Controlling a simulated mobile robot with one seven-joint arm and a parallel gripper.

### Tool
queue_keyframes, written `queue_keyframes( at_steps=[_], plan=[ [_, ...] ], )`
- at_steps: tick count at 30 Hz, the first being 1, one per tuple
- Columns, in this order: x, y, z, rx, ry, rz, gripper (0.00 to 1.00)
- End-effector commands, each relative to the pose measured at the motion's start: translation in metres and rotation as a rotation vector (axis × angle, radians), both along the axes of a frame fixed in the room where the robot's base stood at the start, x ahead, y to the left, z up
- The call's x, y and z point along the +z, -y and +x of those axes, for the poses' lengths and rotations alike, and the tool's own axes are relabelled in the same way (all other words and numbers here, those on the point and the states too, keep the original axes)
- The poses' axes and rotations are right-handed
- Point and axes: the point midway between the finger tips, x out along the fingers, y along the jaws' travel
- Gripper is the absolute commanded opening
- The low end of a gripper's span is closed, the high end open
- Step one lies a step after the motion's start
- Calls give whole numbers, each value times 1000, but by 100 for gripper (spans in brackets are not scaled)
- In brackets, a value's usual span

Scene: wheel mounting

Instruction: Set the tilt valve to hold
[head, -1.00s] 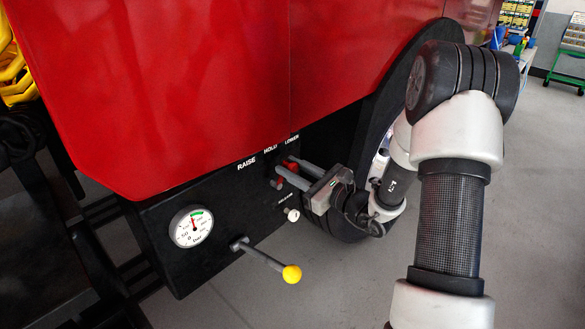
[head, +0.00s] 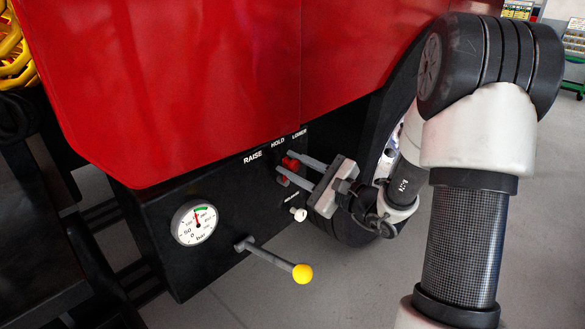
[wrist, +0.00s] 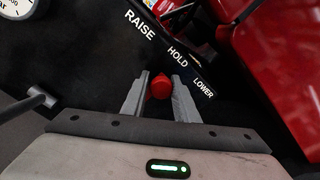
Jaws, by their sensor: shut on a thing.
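The tilt valve's red knob (wrist: 160,87) sits between my gripper's two grey fingers in the wrist view. The knob also shows in the head view (head: 291,163), partly hidden by the fingers. My gripper (head: 287,168) is shut on it, reaching in from the right. The white labels RAISE (head: 253,158), HOLD (head: 277,143) and LOWER (head: 299,134) run along the black panel above it. The knob appears roughly below HOLD, but the slanted view leaves its exact setting unclear.
A round pressure gauge (head: 194,223) is on the panel's left. A lever with a yellow ball (head: 302,273) sticks out below, and a small white knob (head: 299,214) sits beneath my gripper. The red body (head: 200,80) overhangs the panel.

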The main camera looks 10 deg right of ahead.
Motion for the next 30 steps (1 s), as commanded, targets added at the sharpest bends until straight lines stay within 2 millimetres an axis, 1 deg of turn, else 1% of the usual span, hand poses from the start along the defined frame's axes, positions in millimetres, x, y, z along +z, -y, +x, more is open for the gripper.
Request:
queue_keyframes(
  at_steps=[1,7,8,9,10,18,22,26,30],
  plan=[
    [-1,8,2,-19,0,-6,0],
    [-1,8,2,-19,0,-6,0],
    [-1,8,2,-19,0,-6,32],
    [-1,7,2,-17,0,-6,39],
    [-1,7,2,-16,0,-5,43],
    [0,3,1,-8,-1,-2,43],
    [0,7,-5,-6,-1,-1,43],
    [1,19,-21,-9,-2,-1,43],
    [2,40,-48,-12,-3,-1,43]
  ],
)
